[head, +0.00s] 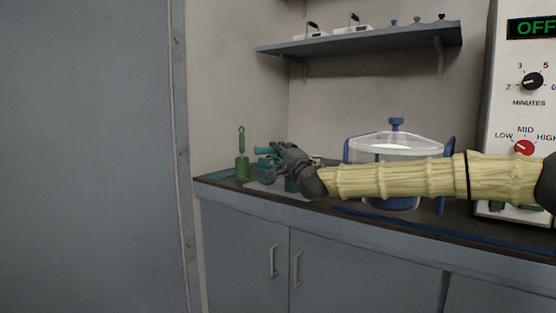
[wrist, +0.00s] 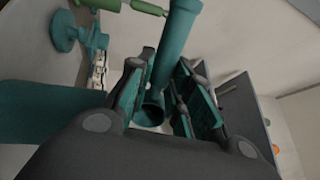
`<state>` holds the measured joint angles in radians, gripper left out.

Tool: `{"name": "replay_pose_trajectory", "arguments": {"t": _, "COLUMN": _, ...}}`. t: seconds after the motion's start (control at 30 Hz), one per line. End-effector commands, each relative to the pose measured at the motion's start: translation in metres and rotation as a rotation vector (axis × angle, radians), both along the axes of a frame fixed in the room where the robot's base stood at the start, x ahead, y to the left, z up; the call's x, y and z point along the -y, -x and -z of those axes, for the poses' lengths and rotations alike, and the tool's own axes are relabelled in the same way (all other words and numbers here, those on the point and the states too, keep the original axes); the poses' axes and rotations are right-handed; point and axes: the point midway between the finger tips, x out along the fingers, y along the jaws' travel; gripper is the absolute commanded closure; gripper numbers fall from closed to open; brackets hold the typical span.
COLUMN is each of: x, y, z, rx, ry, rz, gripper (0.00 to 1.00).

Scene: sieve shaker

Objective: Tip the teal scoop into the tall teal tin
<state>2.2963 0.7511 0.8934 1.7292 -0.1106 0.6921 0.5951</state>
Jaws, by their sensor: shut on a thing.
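My gripper (head: 283,157) is over the left end of the counter, with the arm reaching in from the right. In the wrist view my gripper (wrist: 163,98) is shut on the teal scoop (wrist: 177,45), whose long round handle runs up between the fingers. A dark round opening shows at its lower end. In the head view a teal part (head: 265,150), seemingly the scoop, shows left of the fingers. I cannot tell what is inside the scoop or tin.
A green holder with an upright green handle (head: 242,167) stands just left of the gripper. A clear-lidded sieve shaker (head: 397,142) stands right, behind my arm. A control box (head: 520,110) reading OFF is far right. A shelf (head: 360,40) hangs above.

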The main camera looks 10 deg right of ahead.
Motion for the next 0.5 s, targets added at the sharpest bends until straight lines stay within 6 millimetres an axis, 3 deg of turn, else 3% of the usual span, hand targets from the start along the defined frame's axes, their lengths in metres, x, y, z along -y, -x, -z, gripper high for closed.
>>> {"name": "replay_pose_trajectory", "arguments": {"t": 0.5, "x": 0.0074, "y": 0.0024, "z": 0.0039, "rx": 0.087, "ry": -0.015, "rz": 0.007, "gripper": 0.99}}
